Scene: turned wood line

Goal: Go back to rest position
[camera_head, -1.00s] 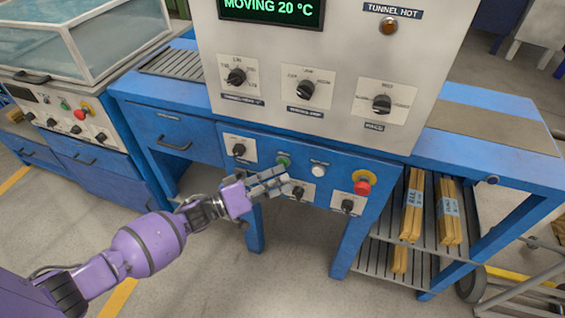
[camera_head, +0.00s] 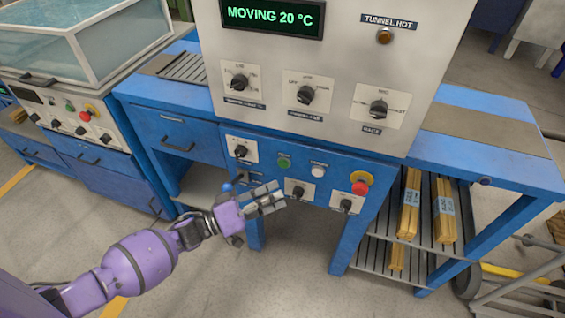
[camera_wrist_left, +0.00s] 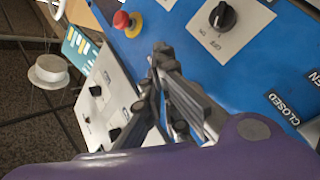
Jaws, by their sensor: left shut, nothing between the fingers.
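My left gripper (camera_head: 266,200) reaches in from the left in the head view, in front of the lower blue control panel (camera_head: 325,170) of the machine. It is shut and empty, its fingers close to the panel's lower knobs; I cannot tell whether it touches them. In the left wrist view the closed fingers (camera_wrist_left: 178,100) show beside the blue panel (camera_wrist_left: 235,75), with a black knob on a white plate (camera_wrist_left: 225,18) nearby. My right gripper is not in view.
A red emergency button (camera_head: 360,187) and a green button (camera_head: 284,162) are on the panel. A display (camera_head: 272,16) reads "MOVING 20 °C". Wood bundles (camera_head: 410,205) lie on the slatted shelf at right. A water tank (camera_head: 90,40) stands at left. Open floor (camera_head: 200,285) lies below.

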